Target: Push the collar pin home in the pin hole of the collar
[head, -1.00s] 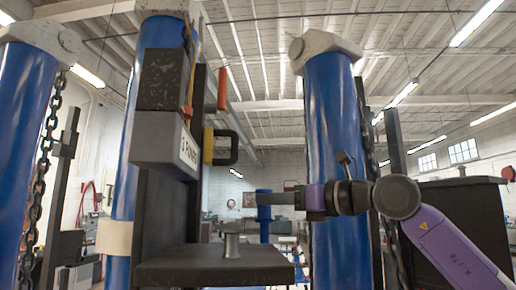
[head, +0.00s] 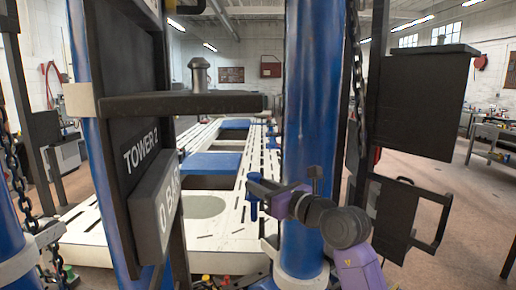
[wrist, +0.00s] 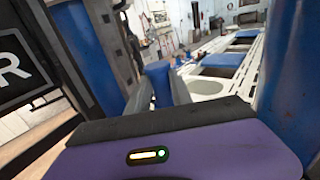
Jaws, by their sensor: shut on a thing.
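My gripper (head: 256,188) is shut on a blue pin (head: 254,207), which I take to be the collar pin. The pin hangs roughly upright between the fingertips, left of the middle blue column. In the wrist view the pin's blue top (wrist: 157,70) shows between the two dark fingers. A pale collar (head: 302,276) rings the foot of that column, below my gripper. Another pale collar (head: 82,101) is on the left column. I cannot make out a pin hole in either. The pin looks clear of both collars.
A dark arm (head: 180,104) with a grey metal stud (head: 199,76) juts from the tower at left. A slotted white frame bench (head: 100,232) with blue pads lies beyond. The middle blue column (head: 312,130) stands close beside my gripper. Chains hang at both sides.

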